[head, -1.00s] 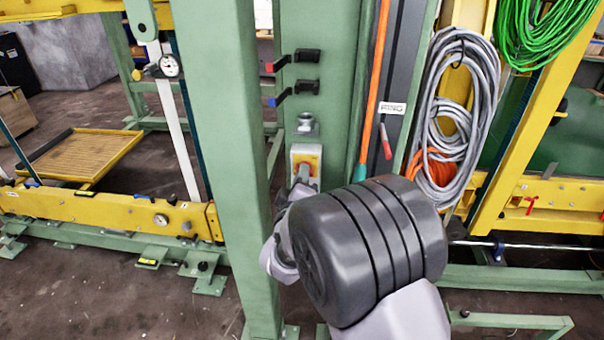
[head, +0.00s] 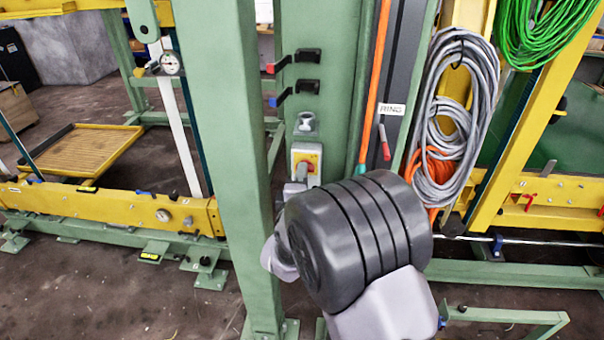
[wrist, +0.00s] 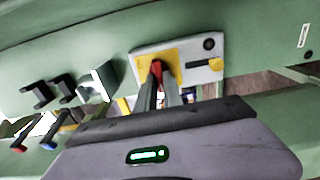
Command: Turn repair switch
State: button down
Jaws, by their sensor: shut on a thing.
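The repair switch is a grey box with a yellow plate (head: 314,157) and a red knob, on a green column in the head view. In the wrist view its yellow plate (wrist: 176,57) and red knob (wrist: 156,69) face me near the centre. My gripper (wrist: 158,80) has its fingers close together at the red knob and is shut on it. The fingers cover part of the knob, so its exact angle is hard to read. In the head view my own arm hides most of the gripper, below the switch.
Two black hooks (head: 307,55) with red and blue ends stick out of the column above the switch. A green post (head: 222,130) stands close on the left. Grey cable coils (head: 441,100) hang on the right. An orange rod (head: 376,70) stands beside the column.

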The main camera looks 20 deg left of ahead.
jog(key=c, duration=1.5)
grip_release()
jog(key=shift+s, duration=0.1)
jog(key=p+v, duration=0.1)
jog(key=v, duration=1.6)
jog(key=shift+s, duration=0.15)
